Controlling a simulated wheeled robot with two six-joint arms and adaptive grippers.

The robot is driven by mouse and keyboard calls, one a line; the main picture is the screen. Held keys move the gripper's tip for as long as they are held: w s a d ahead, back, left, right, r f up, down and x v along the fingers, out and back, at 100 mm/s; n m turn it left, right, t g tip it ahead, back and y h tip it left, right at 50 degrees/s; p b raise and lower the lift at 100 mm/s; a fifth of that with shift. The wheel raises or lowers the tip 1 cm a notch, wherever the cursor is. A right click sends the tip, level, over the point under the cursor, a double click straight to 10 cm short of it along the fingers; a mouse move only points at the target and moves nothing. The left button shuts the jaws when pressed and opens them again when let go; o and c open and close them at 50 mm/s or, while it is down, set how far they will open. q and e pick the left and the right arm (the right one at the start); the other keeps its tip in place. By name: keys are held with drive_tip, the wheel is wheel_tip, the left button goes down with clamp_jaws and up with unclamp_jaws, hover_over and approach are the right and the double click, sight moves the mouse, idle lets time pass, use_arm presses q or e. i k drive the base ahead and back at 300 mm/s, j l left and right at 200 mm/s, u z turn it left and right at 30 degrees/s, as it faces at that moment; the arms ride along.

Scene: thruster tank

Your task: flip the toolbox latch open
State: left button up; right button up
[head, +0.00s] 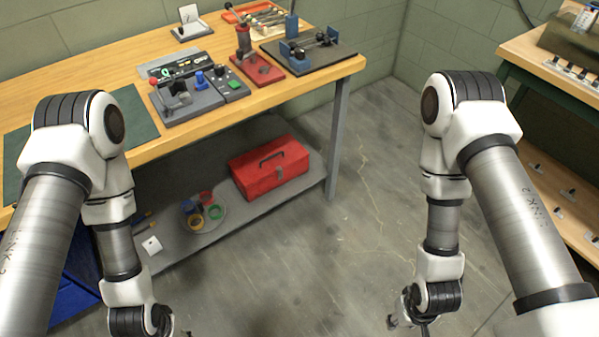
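A red toolbox (268,170) with a dark handle on its lid sits on the lower shelf of the workbench, toward the shelf's right end. Its lid looks shut. The latch is too small to make out. My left arm hangs down at the left, and its gripper is mostly cut off at the bottom edge, apart from the toolbox. My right gripper (398,320) hangs low over the floor at the lower right, also apart from the toolbox. It is partly hidden, and whether it is open or shut is unclear.
The wooden workbench (75,82) carries several devices, including a red press (258,68) and a grey control block (190,102). The grey lower shelf (240,212) also holds a plate with coloured rolls (203,213). A second bench (553,78) stands at right. The floor (320,260) between is clear.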

sight(280, 170)
drive_tip(key=i+l+u, duration=0.1)
drive_tip(key=i+l, duration=0.3)
drive_tip(key=l, duration=0.25)
drive_tip(key=i+l+u, duration=0.15)
drive_tip(key=i+l, duration=0.25)
drive_tip(key=l, duration=0.25)
drive_tip(key=i+l+u, duration=0.15)
drive_tip(key=l, duration=0.2)
drive_tip(key=i+l, duration=0.2)
drive_tip(key=l, duration=0.15)
drive_tip(key=u, duration=0.05)
